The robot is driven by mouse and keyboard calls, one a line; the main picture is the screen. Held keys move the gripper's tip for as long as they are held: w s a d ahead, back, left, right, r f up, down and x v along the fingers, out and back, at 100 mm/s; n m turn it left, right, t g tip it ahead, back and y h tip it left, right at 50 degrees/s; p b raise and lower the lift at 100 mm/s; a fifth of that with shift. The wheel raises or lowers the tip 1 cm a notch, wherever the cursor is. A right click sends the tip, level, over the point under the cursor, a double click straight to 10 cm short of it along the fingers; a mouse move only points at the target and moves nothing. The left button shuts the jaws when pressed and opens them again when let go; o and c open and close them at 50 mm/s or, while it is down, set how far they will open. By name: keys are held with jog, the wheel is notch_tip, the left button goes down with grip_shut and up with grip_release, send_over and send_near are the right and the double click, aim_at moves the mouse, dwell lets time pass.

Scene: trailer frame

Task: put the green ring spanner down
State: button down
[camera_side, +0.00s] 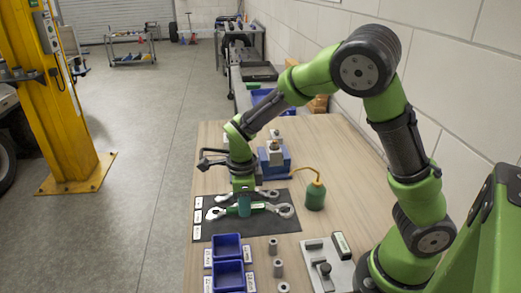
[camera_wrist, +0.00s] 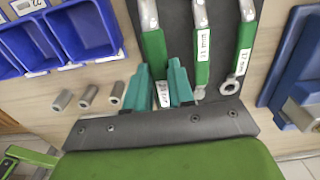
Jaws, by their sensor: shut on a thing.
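My gripper (camera_side: 244,210) is over the dark mat (camera_side: 222,231). In the wrist view, its teal fingers (camera_wrist: 163,88) are shut on the green handle of a ring spanner (camera_wrist: 153,48), the leftmost of three spanners there. A white label shows between the fingers; its text is partly hidden. In the side view the held spanner (camera_side: 229,211) lies level across the mat, low over it or touching it; I cannot tell which. Two other green-handled spanners, a middle one (camera_wrist: 202,45) and a right one (camera_wrist: 244,45), lie beside it on the mat.
Blue bins (camera_side: 227,247) and several metal sockets (camera_side: 278,268) stand at the near side. A green oil can (camera_side: 315,196) is right of the mat. A blue vice (camera_side: 273,160) stands behind it. A grey plate fixture (camera_side: 314,249) is at the near right. Bare mat shows in front.

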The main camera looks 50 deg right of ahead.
jog(key=shift+f, duration=2.1)
jog(key=c, duration=1)
grip_release()
jog(key=shift+f, duration=0.15)
notch_tip(320, 180, up, 12)
jog(key=shift+r, duration=0.15)
jog(key=shift+s+d+r+n+t+y, duration=0.3)
jog(key=shift+s+r+n+t, duration=1.65)
jog(key=shift+n, duration=1.9)
jog(key=shift+s+d+r+n+t+y, duration=0.1)
jog(key=shift+s+r+n+t+y, duration=0.4)
jog(key=shift+s+r+n, duration=1.85)
jog(key=shift+s+d+r+n+t+y, duration=0.25)
jog(key=shift+s+r+n+t, duration=0.8)
jog(key=shift+s+n, duration=2.95)
